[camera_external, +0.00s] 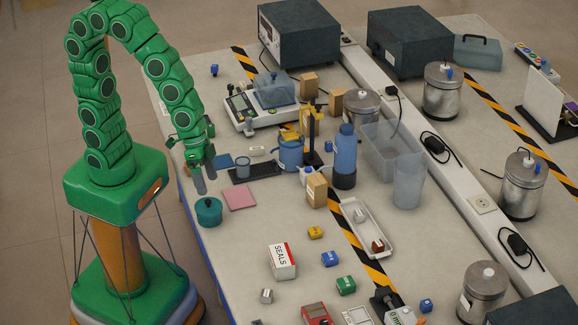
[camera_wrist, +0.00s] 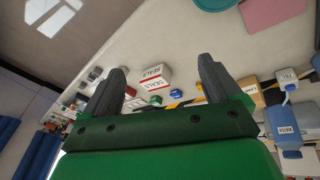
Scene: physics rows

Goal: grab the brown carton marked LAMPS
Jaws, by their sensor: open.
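Several small brown cartons stand on the bench. One (camera_external: 317,189) is near the middle beside the striped tape, with a pale label; two more, a back one (camera_external: 309,84) and another (camera_external: 338,101), stand behind the scale. I cannot read LAMPS on any of them. The wrist view shows one brown carton (camera_wrist: 250,92) to the right of the right finger, its label unclear. My gripper (camera_external: 203,173) is open and empty above the bench's left edge, well left of the middle carton. Its fingers also show in the wrist view (camera_wrist: 163,72), apart.
A white SEALS box (camera_external: 282,261) and small coloured blocks lie in front. A white tray (camera_external: 362,228) is to its right. A teal pot (camera_external: 208,212) sits near my gripper.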

